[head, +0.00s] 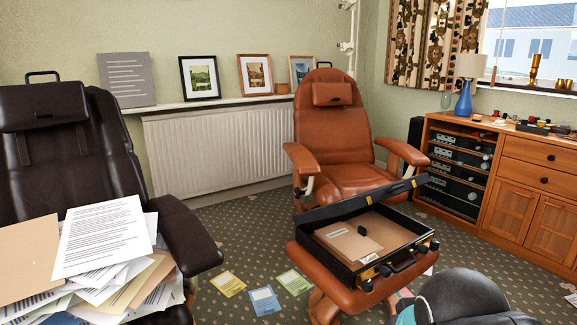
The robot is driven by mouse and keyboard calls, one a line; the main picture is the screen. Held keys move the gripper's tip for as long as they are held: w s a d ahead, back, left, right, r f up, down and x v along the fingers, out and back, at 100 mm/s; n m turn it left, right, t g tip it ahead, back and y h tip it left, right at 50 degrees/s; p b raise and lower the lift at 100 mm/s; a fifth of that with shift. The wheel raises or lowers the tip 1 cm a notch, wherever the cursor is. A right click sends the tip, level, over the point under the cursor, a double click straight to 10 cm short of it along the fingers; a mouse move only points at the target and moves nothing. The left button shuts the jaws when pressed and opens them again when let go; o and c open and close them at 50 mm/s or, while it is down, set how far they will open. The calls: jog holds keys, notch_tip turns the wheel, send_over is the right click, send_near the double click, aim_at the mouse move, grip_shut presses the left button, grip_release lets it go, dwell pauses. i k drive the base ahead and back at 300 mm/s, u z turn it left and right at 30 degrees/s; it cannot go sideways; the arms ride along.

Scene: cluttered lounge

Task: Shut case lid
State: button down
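A black case (343,263) lies open on a brown leather footstool (345,296), in front of the matching armchair. Its lid (365,201) stands up from the far side and shows nearly edge-on, so its exact angle is hard to tell. Inside lie a tan folder or papers (350,240) and a small black item. The handle (402,263) and brass-coloured latches are on the near right side. A dark rounded part of my arm with a teal cap shows at the lower right, close to the case's near side. My gripper is not in view.
A brown armchair (343,135) stands behind the case. A dark recliner (60,150) at left holds a heap of papers (105,240). Coloured leaflets (265,300) lie on the carpet. A wooden cabinet (540,185) with audio units stands at right. Some carpet between footstool and cabinet is clear.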

aim_at(364, 198)
jog(key=z, duration=0.25)
jog(key=k, duration=0.35)
jog(key=z, duration=0.9)
jog(key=i, duration=0.85)
jog(key=u, duration=0.65)
